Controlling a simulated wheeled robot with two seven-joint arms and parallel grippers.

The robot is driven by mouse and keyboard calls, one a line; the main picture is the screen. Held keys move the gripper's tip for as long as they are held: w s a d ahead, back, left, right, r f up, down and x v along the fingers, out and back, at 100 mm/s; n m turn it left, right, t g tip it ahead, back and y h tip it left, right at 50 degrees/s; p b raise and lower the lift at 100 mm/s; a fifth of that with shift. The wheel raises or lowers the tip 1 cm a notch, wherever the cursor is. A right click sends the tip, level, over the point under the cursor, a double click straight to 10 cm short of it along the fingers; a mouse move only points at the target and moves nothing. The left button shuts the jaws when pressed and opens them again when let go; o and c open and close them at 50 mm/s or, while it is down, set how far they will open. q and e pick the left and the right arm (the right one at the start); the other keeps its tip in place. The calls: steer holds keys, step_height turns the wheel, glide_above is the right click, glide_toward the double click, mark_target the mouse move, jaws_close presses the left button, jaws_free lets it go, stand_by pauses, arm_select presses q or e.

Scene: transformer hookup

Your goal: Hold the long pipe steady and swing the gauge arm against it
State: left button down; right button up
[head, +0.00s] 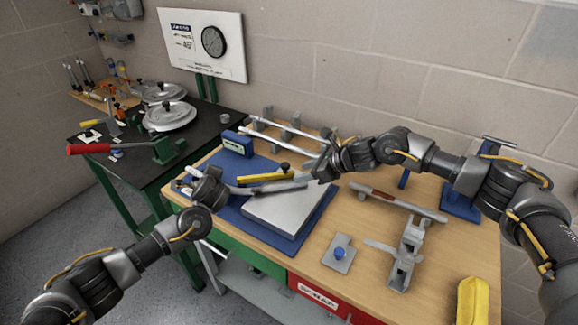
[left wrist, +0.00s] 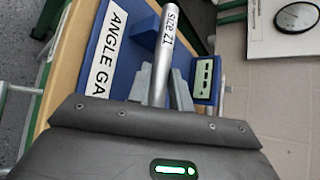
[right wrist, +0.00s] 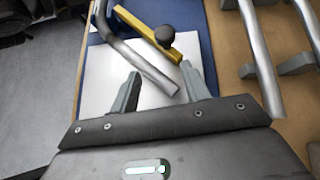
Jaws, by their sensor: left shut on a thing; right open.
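The long grey pipe (head: 268,188) lies over the blue angle gauge board (head: 227,213) and its pale metal plate (head: 285,214). The right wrist view shows a bend in the pipe (right wrist: 140,60). My left gripper (head: 214,181) is shut on the pipe's left part, marked "SIZE 21" in the left wrist view (left wrist: 159,75). The yellow gauge arm (head: 262,177), with a black knob (right wrist: 166,37), lies close behind the pipe; contact cannot be told. My right gripper (head: 321,170) is open near the pipe's free right end, which points between its fingers (right wrist: 160,88).
Straight pipes on grey holders (head: 283,133) stand behind the board. A blue block (head: 238,143) stands at its back left. On the right are a long rod (head: 398,203), a grey clamp fixture (head: 405,255), a small plate with blue knob (head: 339,252) and a yellow object (head: 472,300).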

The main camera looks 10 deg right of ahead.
mark_target(288, 166)
steer(key=s+d+r+t, duration=0.1)
steer(key=s+d+r+m+t+y, duration=0.1)
steer(key=d+r, duration=0.1)
steer(key=shift+s+d+m+t, duration=0.3)
steer(key=shift+s, duration=0.1)
steer(key=shift+t, duration=0.3)
steer(key=x, duration=1.1)
steer(key=shift+a+r, duration=0.15)
steer(key=shift+r, duration=0.1)
jaws_close()
